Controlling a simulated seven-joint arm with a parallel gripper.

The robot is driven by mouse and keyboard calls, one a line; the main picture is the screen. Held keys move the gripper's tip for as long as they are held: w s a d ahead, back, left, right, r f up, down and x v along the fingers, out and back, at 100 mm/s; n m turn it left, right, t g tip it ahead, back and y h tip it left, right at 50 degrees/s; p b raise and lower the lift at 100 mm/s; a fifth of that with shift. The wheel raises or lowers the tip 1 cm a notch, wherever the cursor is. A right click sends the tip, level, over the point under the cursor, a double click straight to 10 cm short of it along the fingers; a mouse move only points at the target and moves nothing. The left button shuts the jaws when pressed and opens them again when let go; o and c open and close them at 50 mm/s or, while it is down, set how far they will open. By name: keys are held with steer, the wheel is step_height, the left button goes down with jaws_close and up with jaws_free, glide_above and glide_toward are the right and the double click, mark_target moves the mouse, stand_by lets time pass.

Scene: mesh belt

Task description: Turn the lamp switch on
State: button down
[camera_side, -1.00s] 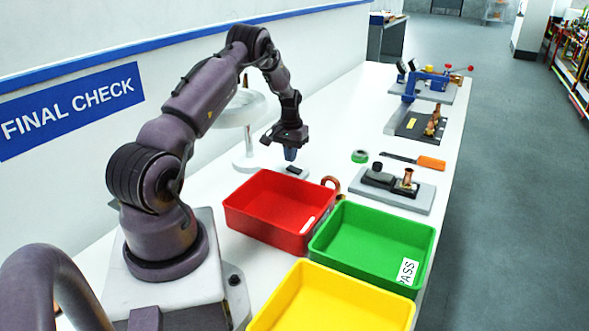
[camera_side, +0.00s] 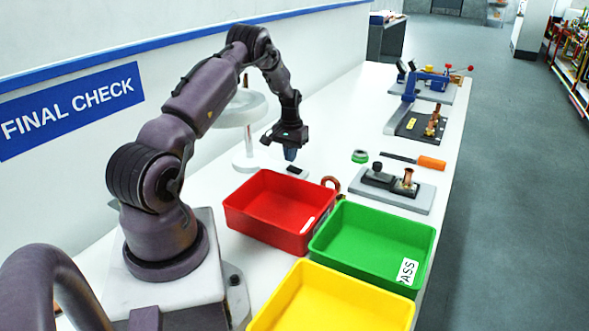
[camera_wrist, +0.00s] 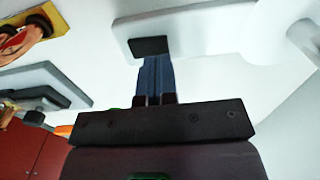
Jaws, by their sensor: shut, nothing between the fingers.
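The white lamp (camera_side: 241,113) stands behind my gripper, beside the wall. In the wrist view its pale base (camera_wrist: 205,27) stretches across the top, and the lamp's stem rises at the right. The black switch (camera_side: 297,171) sits on the near end of the base; it also shows in the wrist view (camera_wrist: 148,46). My gripper (camera_side: 290,158) points down just above the switch, its blue fingers shut and empty. In the wrist view the fingertips (camera_wrist: 154,58) overlap the switch's lower edge; I cannot tell whether they touch it. The switch's position cannot be read.
Red (camera_side: 232,213), green (camera_side: 322,247) and yellow (camera_side: 290,290) bins stand in front. A grey fixture plate (camera_side: 410,203), an orange-handled tool (camera_side: 431,163) and a green-rimmed roll (camera_side: 360,156) lie to the right. Free white table lies between the lamp and these.

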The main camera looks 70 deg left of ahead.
mark_target(291, 167)
steer(key=shift+f, duration=1.3)
stand_by(0.7)
steer(key=shift+r, duration=3.5)
steer(key=w+d+r+m+t, duration=0.1)
steer(key=w+d+r+m, duration=0.1)
steer(key=d+r, duration=0.8)
steer(key=w+d+r+m+t, duration=0.1)
steer(key=w+d+r+m, duration=0.15)
steer(key=d+r, duration=0.75)
steer(key=s+d+r+m+t, duration=0.1)
steer(key=s+d+r, duration=0.15)
steer(key=d, duration=0.35)
steer(key=s+d+r+t, duration=0.1)
steer(key=s+d+r, duration=0.15)
steer(key=d, duration=0.25)
steer(key=s+d+m+t, duration=0.1)
steer(key=s+d+m, duration=0.2)
steer(key=s+d, duration=0.7)
steer(key=shift+s+t, duration=0.3)
steer(key=shift+s, duration=0.2)
